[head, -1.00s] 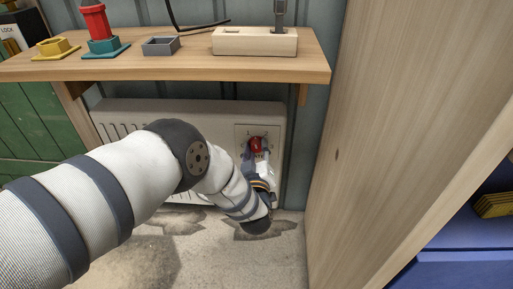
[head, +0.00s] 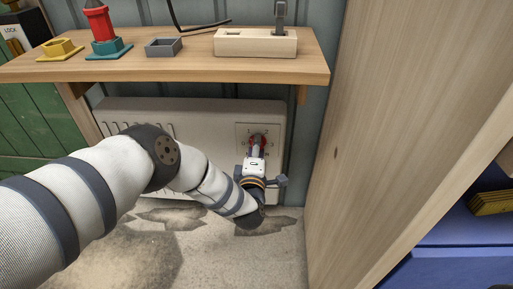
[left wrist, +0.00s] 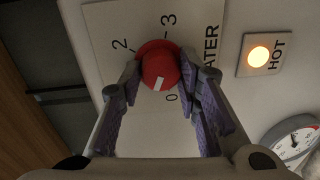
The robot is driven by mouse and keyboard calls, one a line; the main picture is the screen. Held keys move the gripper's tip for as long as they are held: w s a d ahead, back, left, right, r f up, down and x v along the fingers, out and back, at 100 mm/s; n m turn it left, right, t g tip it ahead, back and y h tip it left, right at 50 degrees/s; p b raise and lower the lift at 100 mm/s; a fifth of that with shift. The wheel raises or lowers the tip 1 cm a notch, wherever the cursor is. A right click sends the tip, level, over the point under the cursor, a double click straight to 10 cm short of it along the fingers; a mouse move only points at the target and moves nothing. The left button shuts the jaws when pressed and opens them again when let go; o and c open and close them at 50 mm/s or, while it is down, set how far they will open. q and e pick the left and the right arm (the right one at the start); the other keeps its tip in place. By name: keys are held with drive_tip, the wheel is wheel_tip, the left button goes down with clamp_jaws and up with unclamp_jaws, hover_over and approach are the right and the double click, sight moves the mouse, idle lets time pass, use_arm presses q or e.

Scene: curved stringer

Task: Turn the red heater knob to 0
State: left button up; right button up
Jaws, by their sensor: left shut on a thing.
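The red heater knob (head: 258,138) sits on a pale dial plate (head: 243,130) on the white heater's right side. It also shows in the left wrist view (left wrist: 159,67). Its white mark points down and slightly left there, beside the printed 0 and a little to its left. The 2 and 3 show above the knob; a finger may hide other markings. My left gripper (left wrist: 158,78) is shut on the knob, one finger on each side. In the head view this gripper (head: 257,147) reaches the knob from below. My right gripper is not in view.
A wooden shelf (head: 200,70) with several blocks overhangs the heater (head: 190,108). A tall wooden panel (head: 400,110) stands close on the right. In the left wrist view, a lit lamp marked HOT (left wrist: 259,56) and a round gauge (left wrist: 293,145) sit right of the plate.

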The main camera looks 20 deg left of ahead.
use_arm(q)
drive_tip(key=shift+f+n+b, duration=0.1)
drive_tip(key=shift+n+b, duration=0.5)
drive_tip(key=shift+n, duration=2.9)
drive_tip(key=o, duration=1.1)
drive_tip(key=shift+o, duration=0.2)
drive_tip(key=f+v, duration=0.1)
drive_tip(key=v, duration=1.1)
drive_tip(key=shift+a+r, duration=0.2)
drive_tip(key=shift+r, duration=0.15)
